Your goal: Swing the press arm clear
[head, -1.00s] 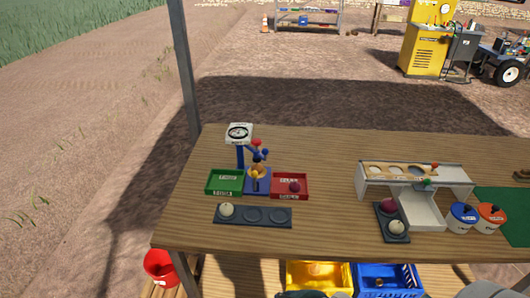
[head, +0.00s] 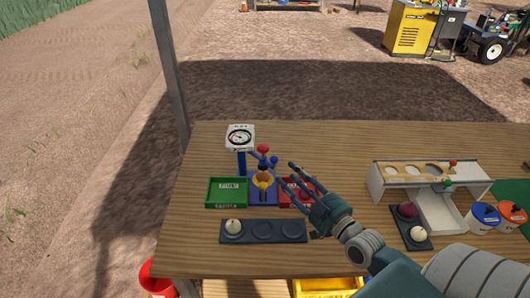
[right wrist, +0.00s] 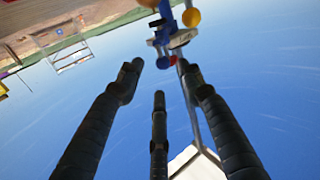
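The press stands at the left of the table, with a white dial gauge (head: 240,138) on a blue post (head: 242,163). Its blue press arm (head: 257,156) carries a red knob (head: 263,149) and a blue ball (head: 273,161), above a brownish onion in a yellow holder (head: 263,181). My right gripper (head: 288,182) is open and empty, just right of the press and over the red tray. In the right wrist view its spread fingers (right wrist: 158,85) point toward blue press parts (right wrist: 172,35) with red and yellow balls at the top. My left gripper is out of view.
A green tray (head: 227,192) and the partly covered red tray (head: 299,190) flank the press. A dark three-spot holder (head: 262,231) with a pale onion lies in front. A white sorter (head: 432,177) stands at right. The table's back is clear.

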